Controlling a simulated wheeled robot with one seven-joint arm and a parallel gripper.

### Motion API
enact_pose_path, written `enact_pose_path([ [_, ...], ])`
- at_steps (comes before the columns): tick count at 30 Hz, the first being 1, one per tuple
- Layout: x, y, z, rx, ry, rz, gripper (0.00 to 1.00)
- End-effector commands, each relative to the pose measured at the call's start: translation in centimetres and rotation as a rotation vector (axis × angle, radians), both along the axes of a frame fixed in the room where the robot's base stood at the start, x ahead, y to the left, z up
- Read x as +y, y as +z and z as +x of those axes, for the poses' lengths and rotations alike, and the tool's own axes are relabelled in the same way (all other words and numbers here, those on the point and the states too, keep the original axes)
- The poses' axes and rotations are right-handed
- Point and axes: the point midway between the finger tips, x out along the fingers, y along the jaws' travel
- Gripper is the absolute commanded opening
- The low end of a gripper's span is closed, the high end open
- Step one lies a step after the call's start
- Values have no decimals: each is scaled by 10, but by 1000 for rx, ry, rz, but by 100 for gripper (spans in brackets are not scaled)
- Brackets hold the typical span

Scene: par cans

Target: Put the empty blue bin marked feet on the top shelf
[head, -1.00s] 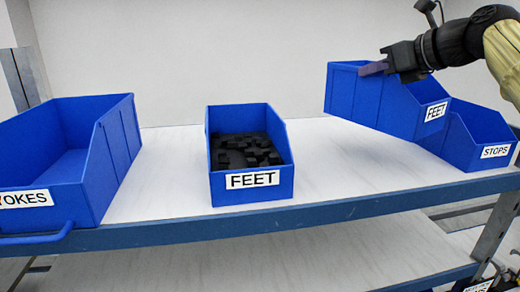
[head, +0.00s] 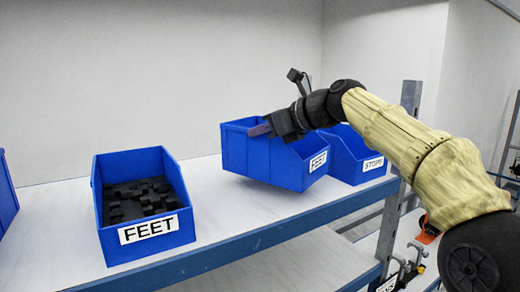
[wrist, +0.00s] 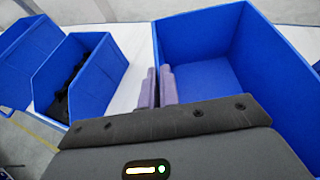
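My gripper (head: 262,130) is shut on the left side wall of an empty blue bin (head: 309,178) marked FEET. In the wrist view the two purple fingers (wrist: 159,88) pinch the wall, and the bin's bare inside (wrist: 205,75) shows to their right. The held bin is slightly tilted over the top shelf (head: 235,213); I cannot tell whether its low corner touches. A second bin marked FEET (head: 155,251), with black parts (head: 140,198) in it, stands on that shelf to the left.
A blue bin marked STOPS (head: 347,167) stands close on the right, partly behind the held bin. Another blue bin (head: 6,200) shows at the far left edge. Bare shelf lies between the filled FEET bin and the held one. A grey upright post (head: 410,100) stands right.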

Motion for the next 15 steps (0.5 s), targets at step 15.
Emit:
enact_pose_path([
  [15, -4, -40, 1, 1, -7, -1, 0],
])
